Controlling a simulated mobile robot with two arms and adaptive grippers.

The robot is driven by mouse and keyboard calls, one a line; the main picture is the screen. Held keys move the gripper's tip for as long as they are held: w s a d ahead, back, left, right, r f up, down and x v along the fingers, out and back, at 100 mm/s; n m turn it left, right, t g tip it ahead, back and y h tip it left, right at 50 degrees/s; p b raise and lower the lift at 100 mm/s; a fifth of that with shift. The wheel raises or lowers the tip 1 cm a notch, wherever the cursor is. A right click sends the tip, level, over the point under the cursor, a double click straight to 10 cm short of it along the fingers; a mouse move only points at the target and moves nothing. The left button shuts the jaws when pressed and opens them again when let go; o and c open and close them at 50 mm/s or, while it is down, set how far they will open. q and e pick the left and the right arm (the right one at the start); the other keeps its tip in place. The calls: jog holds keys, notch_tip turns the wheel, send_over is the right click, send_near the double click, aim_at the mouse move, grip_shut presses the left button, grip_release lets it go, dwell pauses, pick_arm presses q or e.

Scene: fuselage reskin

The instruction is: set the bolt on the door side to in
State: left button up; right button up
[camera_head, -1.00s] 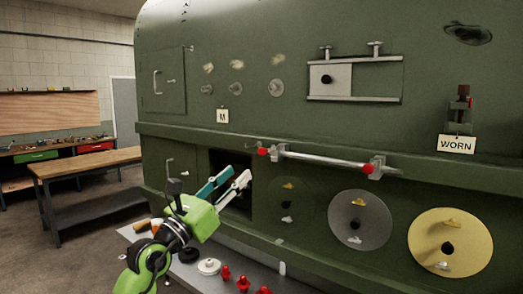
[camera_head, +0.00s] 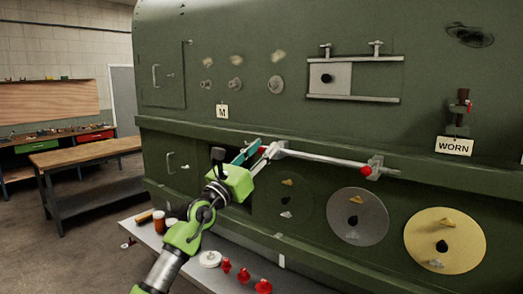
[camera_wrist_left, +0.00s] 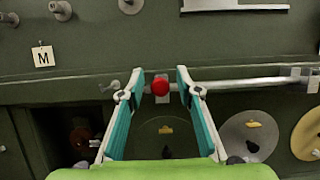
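A long metal rod (camera_head: 325,158) runs level along the green fuselage ledge, held in brackets. Its right-hand red knob (camera_head: 366,171) shows in the head view. The left-hand red knob (camera_wrist_left: 160,85), the one nearer the door, shows in the left wrist view and is hidden by my gripper in the head view. My left gripper (camera_head: 266,149) is open, with its teal-and-white fingers on either side of this knob. In the wrist view gaps show between the knob and both fingers of the gripper (camera_wrist_left: 160,76). The small door (camera_head: 163,77) with a handle is at upper left. My right gripper is not in view.
A grey shelf (camera_head: 178,249) below holds several red pieces (camera_head: 243,274) and a white disc (camera_head: 210,259). Round plates (camera_head: 358,232) are on the lower wall. A WORN tag (camera_head: 454,146) hangs at right. A wooden bench (camera_head: 85,153) stands left.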

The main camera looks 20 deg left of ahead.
pick_arm(q)
jog(key=shift+c, duration=0.4)
grip_shut()
jog(key=shift+w+d+b, duration=0.3)
jog(key=shift+w+b, duration=0.5)
jog(key=shift+b, duration=0.05)
jog(key=shift+w+d, duration=0.15)
jog(key=shift+w, duration=0.2)
jog(key=shift+r, duration=0.1)
